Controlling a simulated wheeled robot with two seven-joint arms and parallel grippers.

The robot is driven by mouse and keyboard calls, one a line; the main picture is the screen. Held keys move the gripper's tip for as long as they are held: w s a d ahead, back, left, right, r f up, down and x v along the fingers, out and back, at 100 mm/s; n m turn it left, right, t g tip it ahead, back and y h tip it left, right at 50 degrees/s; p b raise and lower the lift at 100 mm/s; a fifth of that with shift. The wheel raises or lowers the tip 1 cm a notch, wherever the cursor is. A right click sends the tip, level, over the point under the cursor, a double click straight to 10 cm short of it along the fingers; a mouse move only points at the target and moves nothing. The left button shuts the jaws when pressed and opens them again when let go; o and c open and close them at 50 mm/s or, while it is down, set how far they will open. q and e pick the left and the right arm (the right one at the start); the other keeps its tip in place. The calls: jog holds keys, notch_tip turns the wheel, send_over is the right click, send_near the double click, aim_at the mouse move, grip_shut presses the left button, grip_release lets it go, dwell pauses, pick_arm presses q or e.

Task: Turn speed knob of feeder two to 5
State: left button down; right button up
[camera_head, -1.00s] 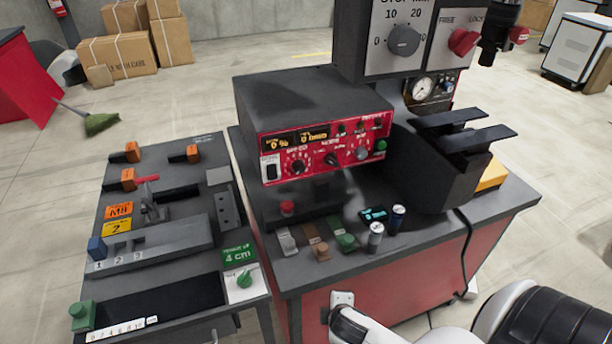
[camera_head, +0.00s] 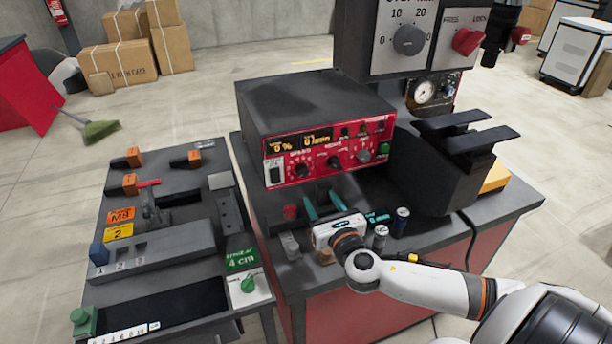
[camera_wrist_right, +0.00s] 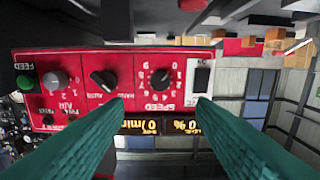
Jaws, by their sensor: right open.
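The red control panel (camera_head: 335,158) is on the front of a dark box on the bench. Its black speed knob (camera_head: 301,170) is at the panel's left, right of a rocker switch; a small display above reads 0 %. In the right wrist view, which is upside down, the speed knob (camera_wrist_right: 160,78) has a numbered dial around it. My right gripper (camera_head: 320,193) is open and empty, below and in front of the panel, its teal fingers pointing at it. In the wrist view the fingertips (camera_wrist_right: 160,103) lie on either side of the knob's column, apart from it. The knob's exact setting is unclear.
Two cans (camera_head: 401,221) stand right of my right wrist. Further right on the panel are another black knob (camera_head: 333,162) and a grey knob (camera_head: 364,155). A side table (camera_head: 180,238) with levers and number plates stands left.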

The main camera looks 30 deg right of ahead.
aim_at(304, 172)
jog(key=p+x, duration=0.1)
jog(key=x, duration=1)
jog(key=shift+s, duration=0.1)
jog(key=shift+c, duration=0.3)
jog(key=c, duration=0.9)
